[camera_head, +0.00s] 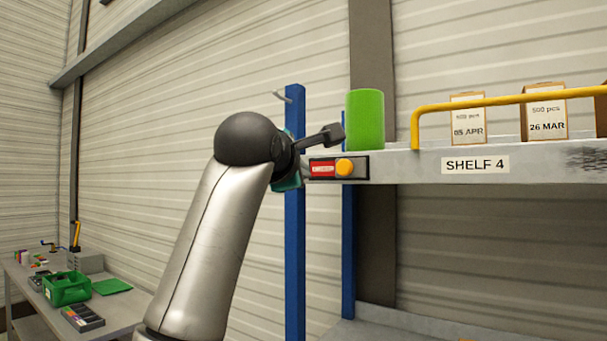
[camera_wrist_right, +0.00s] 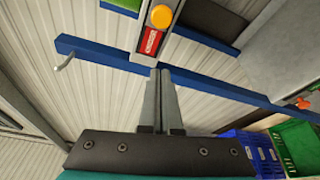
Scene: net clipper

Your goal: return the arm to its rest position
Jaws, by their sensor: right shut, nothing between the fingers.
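My right arm (camera_head: 215,240) rises from the bottom of the head view and reaches up to the shelf's left end. My right gripper (camera_head: 336,133) is beside the left side of a green cylinder (camera_head: 366,120) on the shelf; I cannot tell whether they touch. In the right wrist view my right gripper (camera_wrist_right: 160,75) has its two fingers together with nothing between them. A red-labelled box with an orange button (camera_head: 345,167) is on the shelf's front edge just below the gripper. It also shows ahead of the fingertips in the wrist view (camera_wrist_right: 160,16). My left gripper is not in view.
The grey shelf (camera_head: 560,162), marked SHELF 4, holds small cartons (camera_head: 545,112) behind a yellow rail (camera_head: 470,103). A blue post (camera_head: 294,220) with a hook stands beside my arm. A bench (camera_head: 125,305) with a green crate (camera_head: 66,288) is at lower left.

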